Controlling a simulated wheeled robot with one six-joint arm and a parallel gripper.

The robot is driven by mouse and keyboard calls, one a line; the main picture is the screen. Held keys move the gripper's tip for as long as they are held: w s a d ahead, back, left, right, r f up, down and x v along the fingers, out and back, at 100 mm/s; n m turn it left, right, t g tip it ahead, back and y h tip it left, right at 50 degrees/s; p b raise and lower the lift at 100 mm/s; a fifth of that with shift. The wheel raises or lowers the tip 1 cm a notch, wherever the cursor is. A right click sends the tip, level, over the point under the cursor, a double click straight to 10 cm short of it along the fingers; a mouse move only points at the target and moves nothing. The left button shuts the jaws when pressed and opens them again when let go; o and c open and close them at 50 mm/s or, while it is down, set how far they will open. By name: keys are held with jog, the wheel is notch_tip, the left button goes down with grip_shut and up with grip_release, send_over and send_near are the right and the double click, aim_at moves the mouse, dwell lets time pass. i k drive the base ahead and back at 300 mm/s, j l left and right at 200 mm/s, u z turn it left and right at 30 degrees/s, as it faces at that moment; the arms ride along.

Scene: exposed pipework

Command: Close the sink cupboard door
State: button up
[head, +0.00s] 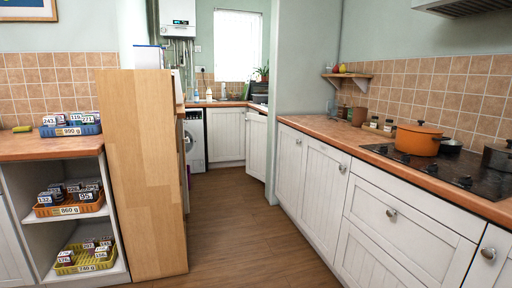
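At the far end of the room, a white cupboard door (256,146) stands below the counter on the right side. It sits at an angle and looks swung out from the cabinet, but its hinge side and the cupboard inside are hidden. A flat white cupboard front (226,134) is beside it on the back wall, under the window. The sink itself cannot be made out. My gripper is not in view.
A wooden floor aisle (232,215) runs clear to the far end. A tall wooden panel (146,170) and shelves with trays (80,262) border it on the left. White base cabinets (322,190) with a hob (440,172) and orange pot (417,140) line the right.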

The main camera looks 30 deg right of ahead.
aim_at(256, 124)
jog(key=i+l+z, duration=0.2)
jog(key=i+z, duration=0.2)
jog(key=i, duration=0.2)
jog(key=i+z, duration=0.25)
jog(key=i, duration=3.25)
jog(key=i+u, duration=0.1)
jog(key=i, duration=0.45)
jog(key=i+l, duration=0.1)
jog(key=i, duration=0.4)
jog(key=i+l+u, duration=0.15)
jog(key=i, duration=0.4)
jog(key=i+l, duration=0.1)
jog(key=i, duration=0.4)
jog(key=j+u, duration=0.05)
